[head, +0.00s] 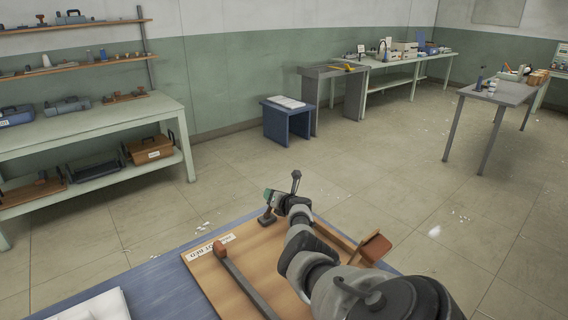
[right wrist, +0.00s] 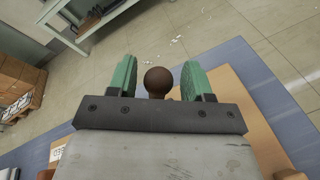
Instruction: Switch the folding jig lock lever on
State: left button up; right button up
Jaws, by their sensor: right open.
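The folding jig (head: 210,275) is a wooden board on a blue-topped table, with a dark bar along it. The lock lever's dark base (head: 267,219) shows at the board's far edge in the head view. In the right wrist view a round brown knob (right wrist: 158,79) sits between the two green fingers of my right gripper (right wrist: 160,78), with gaps on both sides. My right gripper (head: 268,196) is open at the lever in the head view. The lever's shaft is mostly hidden by the gripper. My left gripper is not in view.
A brown block (head: 375,247) stands at the jig's right side, beside my right arm. A white folded cloth (head: 97,306) lies on the blue tabletop (head: 160,285) at lower left. Shelves and a workbench (head: 90,127) stand along the left wall.

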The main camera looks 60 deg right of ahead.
jog(key=p+v, duration=0.5)
jog(key=v, duration=0.4)
jog(key=shift+s, duration=0.2)
jog(key=shift+a, duration=0.1)
